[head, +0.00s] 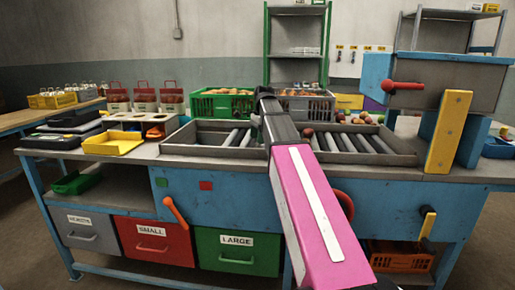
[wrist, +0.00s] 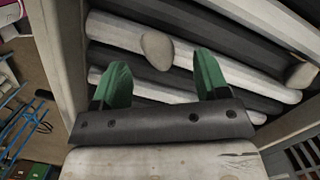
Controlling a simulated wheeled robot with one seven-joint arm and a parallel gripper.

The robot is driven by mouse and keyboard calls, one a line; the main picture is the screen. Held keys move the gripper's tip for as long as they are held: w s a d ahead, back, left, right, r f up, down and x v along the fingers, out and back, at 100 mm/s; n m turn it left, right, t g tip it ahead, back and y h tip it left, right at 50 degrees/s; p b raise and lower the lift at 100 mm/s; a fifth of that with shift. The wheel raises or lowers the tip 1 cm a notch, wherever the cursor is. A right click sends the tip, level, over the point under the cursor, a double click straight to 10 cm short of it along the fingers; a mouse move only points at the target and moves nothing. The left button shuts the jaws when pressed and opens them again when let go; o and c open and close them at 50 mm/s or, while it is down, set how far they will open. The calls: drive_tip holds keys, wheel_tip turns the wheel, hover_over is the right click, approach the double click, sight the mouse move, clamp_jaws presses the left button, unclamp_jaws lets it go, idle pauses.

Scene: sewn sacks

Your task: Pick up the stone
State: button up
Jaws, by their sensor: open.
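A smooth grey-beige stone (wrist: 157,50) lies on the rollers (wrist: 120,28) in the wrist view. My gripper (wrist: 161,62) has two green fingers, spread apart and empty. The stone sits just beyond the fingertips, between them across the picture. I cannot tell whether the fingers are above the rollers or down at the stone's height. In the head view my pink and black arm reaches over the roller table, and the stone cannot be made out behind it.
A second rounded brownish lump (wrist: 300,75) lies on the rollers at right. A green crate (head: 221,105) and a grey crate (head: 310,107) stand behind. Raised metal edges (head: 200,151) border the roller bed.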

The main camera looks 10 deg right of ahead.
sight(257, 146)
wheel_tip(257, 146, down, 4)
drive_tip(key=shift+s+a+r, duration=0.15)
drive_tip(key=shift+r, duration=0.05)
drive_tip(key=shift+c, duration=0.3)
drive_tip(key=c, duration=0.9)
drive_tip(key=shift+r, duration=0.15)
